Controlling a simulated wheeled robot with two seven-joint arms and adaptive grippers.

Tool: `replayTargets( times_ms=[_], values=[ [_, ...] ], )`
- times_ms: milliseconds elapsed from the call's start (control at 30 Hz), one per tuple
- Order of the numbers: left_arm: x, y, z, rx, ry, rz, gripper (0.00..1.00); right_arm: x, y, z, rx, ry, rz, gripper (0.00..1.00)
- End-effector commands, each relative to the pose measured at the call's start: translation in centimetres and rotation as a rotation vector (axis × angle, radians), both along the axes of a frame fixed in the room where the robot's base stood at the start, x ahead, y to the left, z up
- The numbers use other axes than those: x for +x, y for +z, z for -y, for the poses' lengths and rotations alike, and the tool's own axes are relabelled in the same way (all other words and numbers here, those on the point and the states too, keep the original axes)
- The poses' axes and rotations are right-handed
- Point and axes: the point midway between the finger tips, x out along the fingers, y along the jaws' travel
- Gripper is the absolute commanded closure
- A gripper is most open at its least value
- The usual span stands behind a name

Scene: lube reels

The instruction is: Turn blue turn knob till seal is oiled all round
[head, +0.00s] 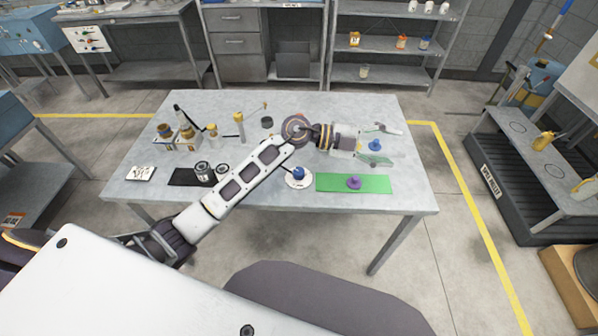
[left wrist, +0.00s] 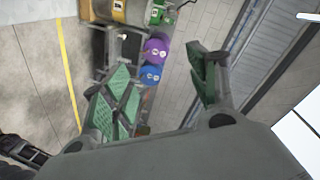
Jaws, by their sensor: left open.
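The blue turn knob (head: 299,172) stands on a round white base (head: 297,183) near the front edge of the table, just right of my left forearm. The seal cannot be made out. My left gripper (head: 388,146) is open and empty above the right part of the table, up and to the right of the blue knob and apart from it. My right gripper is not in view.
A purple knob (head: 354,182) stands on a green mat (head: 378,184) right of the blue knob. Dark cans (head: 204,172), a black mat (head: 181,177) and several bottles (head: 239,122) are on the left half of the grey table (head: 412,192). My left arm crosses its middle.

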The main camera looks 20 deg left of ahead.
Motion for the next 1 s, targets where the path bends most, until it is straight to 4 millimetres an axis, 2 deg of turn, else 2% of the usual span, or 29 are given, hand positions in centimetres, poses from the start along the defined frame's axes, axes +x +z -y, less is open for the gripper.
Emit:
replayTargets(
  times_ms=[267, 467, 700, 1000],
  values=[
    [0.1, -4.6, -1.6, 0.304, -0.084, -0.066, 0.41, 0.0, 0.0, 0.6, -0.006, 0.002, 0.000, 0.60],
    [0.8, -7.6, -4.6, 0.534, -0.096, -0.137, 0.41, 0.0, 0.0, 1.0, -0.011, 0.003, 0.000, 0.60],
    [1.9, -10.1, -9.6, 0.813, -0.054, -0.247, 0.41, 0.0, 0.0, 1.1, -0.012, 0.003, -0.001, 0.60],
    [3.3, -10.8, -17.8, 1.149, 0.084, -0.411, 0.41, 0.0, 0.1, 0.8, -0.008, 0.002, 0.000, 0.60]
  ],
)
